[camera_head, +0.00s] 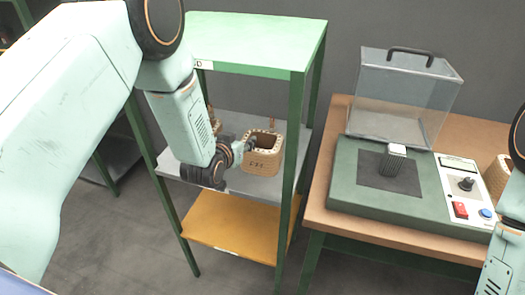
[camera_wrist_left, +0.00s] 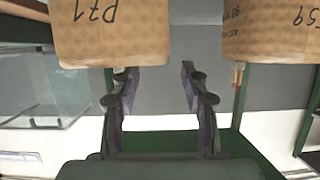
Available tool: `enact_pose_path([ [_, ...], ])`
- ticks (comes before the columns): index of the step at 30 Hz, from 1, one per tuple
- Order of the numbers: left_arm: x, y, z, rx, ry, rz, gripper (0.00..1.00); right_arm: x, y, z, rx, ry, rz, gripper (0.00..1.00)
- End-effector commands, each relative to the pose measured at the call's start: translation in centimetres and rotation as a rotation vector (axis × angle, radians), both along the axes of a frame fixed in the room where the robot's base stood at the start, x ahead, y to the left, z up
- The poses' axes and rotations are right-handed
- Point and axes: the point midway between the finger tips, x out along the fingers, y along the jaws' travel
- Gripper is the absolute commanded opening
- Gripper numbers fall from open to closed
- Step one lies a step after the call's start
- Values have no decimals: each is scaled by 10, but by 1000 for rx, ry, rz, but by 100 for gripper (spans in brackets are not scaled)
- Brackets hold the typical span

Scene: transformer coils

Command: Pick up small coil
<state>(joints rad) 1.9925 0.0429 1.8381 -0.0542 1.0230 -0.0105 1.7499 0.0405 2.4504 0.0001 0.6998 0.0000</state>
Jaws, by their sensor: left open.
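A tan, roughly square coil (camera_head: 262,160) with dark lettering on its front stands upright on the grey middle shelf (camera_head: 262,186). Another coil is mostly hidden behind my left arm, with only its top part (camera_head: 213,121) showing. My left gripper (camera_head: 246,147) is at the near coil's left side, its fingers partly hidden. In the left wrist view the open, empty fingers (camera_wrist_left: 158,84) point between two tan coils, one at upper left (camera_wrist_left: 112,35) and one at upper right (camera_wrist_left: 270,35), both lettered upside down. Which one is the small coil, I cannot tell. My right gripper is out of view.
The green rack's front post (camera_head: 291,150) stands close right of the coil, under a light green top shelf (camera_head: 262,42). A yellow shelf (camera_head: 228,228) lies below. At right, a wooden table (camera_head: 335,205) bears a test device with a clear cover (camera_head: 405,95) and another coil (camera_head: 496,178).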

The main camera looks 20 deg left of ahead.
Motion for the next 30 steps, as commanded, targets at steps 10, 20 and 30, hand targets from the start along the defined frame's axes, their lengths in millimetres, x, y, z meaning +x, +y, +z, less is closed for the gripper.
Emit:
enact_pose_path([
  [10, 38, 0, -15, -1, -2, 0, 45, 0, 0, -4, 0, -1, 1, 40],
  [20, 41, 0, -16, -1, 0, 0, 41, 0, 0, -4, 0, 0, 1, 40],
  [30, 41, 0, -15, -1, 0, 0, 12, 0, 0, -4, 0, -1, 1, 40],
])
